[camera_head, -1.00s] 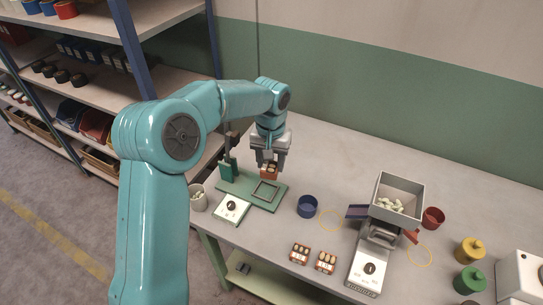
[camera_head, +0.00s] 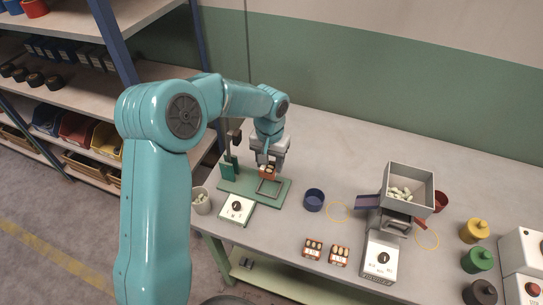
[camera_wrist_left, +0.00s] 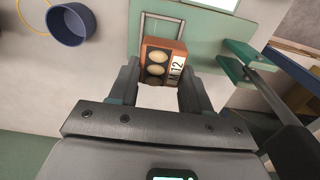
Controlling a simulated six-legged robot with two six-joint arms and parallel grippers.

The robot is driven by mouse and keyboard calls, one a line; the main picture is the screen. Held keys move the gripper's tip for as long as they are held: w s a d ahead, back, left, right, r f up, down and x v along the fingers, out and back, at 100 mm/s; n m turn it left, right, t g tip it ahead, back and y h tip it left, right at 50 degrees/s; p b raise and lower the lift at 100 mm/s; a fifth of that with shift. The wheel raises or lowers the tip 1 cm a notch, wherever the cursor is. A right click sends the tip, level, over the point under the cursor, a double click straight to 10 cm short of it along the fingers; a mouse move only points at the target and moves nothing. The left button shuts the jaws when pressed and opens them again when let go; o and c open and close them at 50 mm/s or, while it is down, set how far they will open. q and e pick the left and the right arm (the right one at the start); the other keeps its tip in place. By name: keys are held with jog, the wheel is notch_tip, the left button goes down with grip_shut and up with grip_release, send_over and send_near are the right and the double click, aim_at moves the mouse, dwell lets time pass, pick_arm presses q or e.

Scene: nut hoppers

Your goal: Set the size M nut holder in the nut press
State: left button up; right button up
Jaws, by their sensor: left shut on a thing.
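My left gripper (camera_head: 269,164) is shut on an orange-brown nut holder (camera_head: 267,172) with pale nuts in its top. In the left wrist view the holder (camera_wrist_left: 163,62) sits between the fingers, and its white label appears to read "M12". The nut press (camera_head: 230,166) has a green base plate (camera_head: 246,200) with a square metal frame (camera_head: 270,189) on it. The holder is over the plate, beside the frame's far edge in the head view; the frame (camera_wrist_left: 161,23) shows just beyond it in the wrist view. I cannot tell the exact gap. My right gripper is out of view.
Two more nut holders (camera_head: 314,248) (camera_head: 340,254) stand near the table's front edge. A blue cup (camera_head: 314,200) stands right of the press. A hopper (camera_head: 408,188) with pale nuts is farther right. A white cup (camera_head: 201,201) stands left. The table behind the press is clear.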

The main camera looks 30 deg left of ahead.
pick_arm(q)
jog(key=shift+a+f, duration=0.1)
jog(key=shift+f, duration=0.25)
notch_tip(320, 180, down, 5)
jog(key=b, duration=0.3)
jog(key=shift+b, duration=0.4)
jog(key=shift+w+d+f+b, duration=0.1)
jog(key=shift+d+f+b, duration=0.1)
jog(key=shift+f+b, duration=0.2)
jog(key=shift+f, duration=0.1)
dwell(0.6)
jog(key=shift+f+b, duration=0.5)
jog(key=shift+b, duration=0.1)
dwell(0.4)
jog(key=o, duration=1.6)
jog(key=shift+c, duration=0.2)
